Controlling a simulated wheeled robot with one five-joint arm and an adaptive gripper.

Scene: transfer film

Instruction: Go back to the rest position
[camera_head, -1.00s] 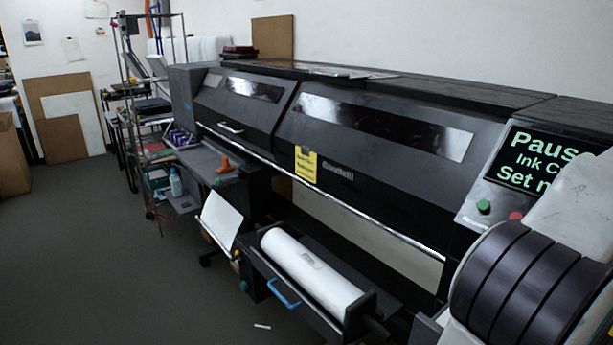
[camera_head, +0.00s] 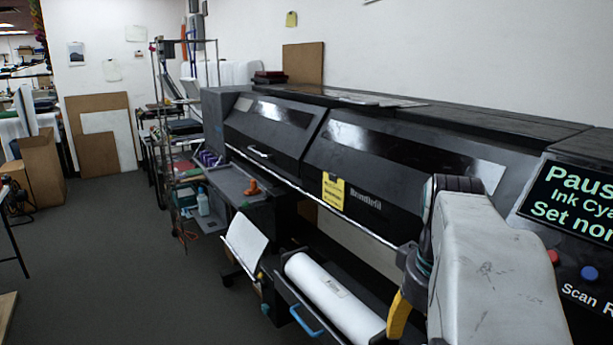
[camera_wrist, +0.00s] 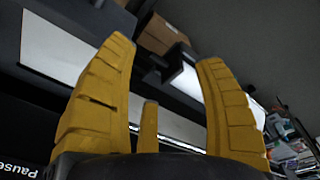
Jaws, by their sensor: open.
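My gripper shows in the wrist view (camera_wrist: 165,90) with its yellow fingers spread wide apart and nothing between them. In the head view one yellow finger of it (camera_head: 399,316) shows at the lower right, below my grey arm link. It stands in front of the large black printer (camera_head: 290,165), just right of the white film roll (camera_head: 335,297). I cannot tell how far it is from the roll. The rest of the gripper is hidden or out of the frame.
The printer's control panel (camera_head: 575,205) is at the right edge. A tray with a blue handle (camera_head: 306,320) holds the roll. A wire shelf rack (camera_head: 175,130) and cardboard boxes (camera_head: 40,160) stand farther back. The grey floor at left is mostly clear.

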